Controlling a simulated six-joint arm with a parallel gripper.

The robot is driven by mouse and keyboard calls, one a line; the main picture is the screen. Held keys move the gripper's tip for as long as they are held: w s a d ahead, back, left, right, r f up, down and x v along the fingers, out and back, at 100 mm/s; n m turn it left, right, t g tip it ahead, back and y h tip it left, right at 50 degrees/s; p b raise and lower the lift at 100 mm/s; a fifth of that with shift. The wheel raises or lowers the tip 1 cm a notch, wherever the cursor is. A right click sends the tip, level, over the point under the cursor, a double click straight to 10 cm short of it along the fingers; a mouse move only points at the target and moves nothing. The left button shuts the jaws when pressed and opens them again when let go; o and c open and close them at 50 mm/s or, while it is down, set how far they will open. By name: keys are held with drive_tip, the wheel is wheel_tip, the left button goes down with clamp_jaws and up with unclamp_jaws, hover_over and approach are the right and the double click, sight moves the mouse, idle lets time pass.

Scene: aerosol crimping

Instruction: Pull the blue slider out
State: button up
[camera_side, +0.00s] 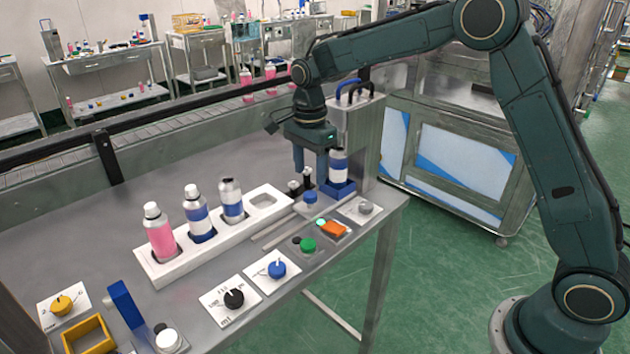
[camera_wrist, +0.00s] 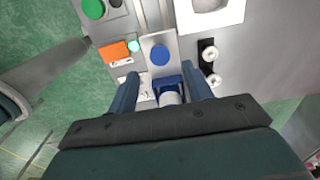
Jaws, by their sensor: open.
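The blue slider (camera_side: 338,189) is a blue holder at the right end of the bench, by the grey machine housing. A white and blue can (camera_side: 338,165) stands upright in it. In the wrist view the blue slider (camera_wrist: 167,82) and part of the can (camera_wrist: 170,98) show between my fingers. A round blue knob (camera_side: 310,197) sits on a grey plate in front of it; it also shows in the wrist view (camera_wrist: 160,55). My gripper (camera_side: 310,177) points down, open, with its fingers (camera_wrist: 160,72) spread on either side of the slider. I cannot tell whether they touch it.
A white tray (camera_side: 158,272) holds a pink bottle (camera_side: 159,233) and two blue-banded bottles; its right-hand slot is empty. A green button (camera_side: 307,244), orange switch (camera_side: 334,229) and several dials line the front edge. Two small metal fittings (camera_side: 307,176) stand left of my gripper.

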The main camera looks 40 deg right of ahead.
sight(310, 194)
drive_tip(key=shift+f, duration=2.85)
clamp_jaws()
